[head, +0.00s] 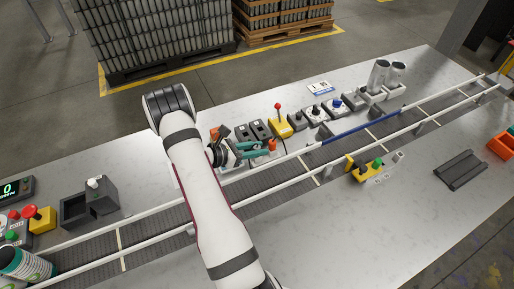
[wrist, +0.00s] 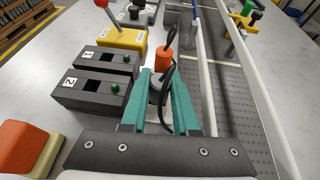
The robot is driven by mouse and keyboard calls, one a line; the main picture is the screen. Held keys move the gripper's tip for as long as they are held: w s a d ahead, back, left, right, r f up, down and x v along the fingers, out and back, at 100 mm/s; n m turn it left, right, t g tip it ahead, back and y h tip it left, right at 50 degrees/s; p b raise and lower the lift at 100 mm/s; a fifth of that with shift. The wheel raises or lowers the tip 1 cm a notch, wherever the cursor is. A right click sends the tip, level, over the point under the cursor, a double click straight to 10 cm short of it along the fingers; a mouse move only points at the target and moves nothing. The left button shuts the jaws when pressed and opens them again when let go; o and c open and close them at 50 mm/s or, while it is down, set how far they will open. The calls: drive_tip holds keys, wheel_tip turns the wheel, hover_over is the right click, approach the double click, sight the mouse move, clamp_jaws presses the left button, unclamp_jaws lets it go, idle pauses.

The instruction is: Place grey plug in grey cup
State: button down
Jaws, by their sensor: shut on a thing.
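My gripper (head: 258,148) is low over the near edge of the row of devices, beside the conveyor. In the wrist view its two teal fingers (wrist: 160,92) are closed around a grey plug (wrist: 155,88) with a black cable. The fingers hide much of the plug. An orange cylinder (wrist: 163,60) stands just beyond the fingertips; it also shows in the head view (head: 272,144). I cannot pick out the grey cup with certainty; the gripper may cover it.
Two dark boxes labelled 1 (wrist: 108,60) and 2 (wrist: 92,90) stand left of the fingers. A yellow box with a red-knobbed lever (head: 281,127) is farther on. The conveyor (head: 255,187) and its white rail run close on the right. An orange block (wrist: 22,145) is at lower left.

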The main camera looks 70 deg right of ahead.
drive_tip(key=c, duration=0.7)
unclamp_jaws()
drive_tip(key=shift+f, duration=0.1)
drive_tip(key=shift+o, duration=0.2)
drive_tip(key=v, duration=1.2)
drive_tip(key=s+a+r+m+t+y, duration=0.15)
drive_tip(key=a+r+m+y, duration=0.25)
drive_tip(key=a+r+m, duration=0.55)
drive_tip(key=s+a+r+m+t+y, duration=0.1)
drive_tip(key=s+a+m+t+y, duration=0.1)
drive_tip(key=a, duration=0.7)
drive_tip(key=s+a+r+m+t+y, duration=0.2)
drive_tip(key=s+a+t+y, duration=0.1)
drive_tip(key=a, duration=0.6)
drive_tip(key=s+a+r+m+t+y, duration=0.2)
drive_tip(key=a+y, duration=0.1)
drive_tip(key=a, duration=0.7)
drive_tip(key=shift+s, duration=0.2)
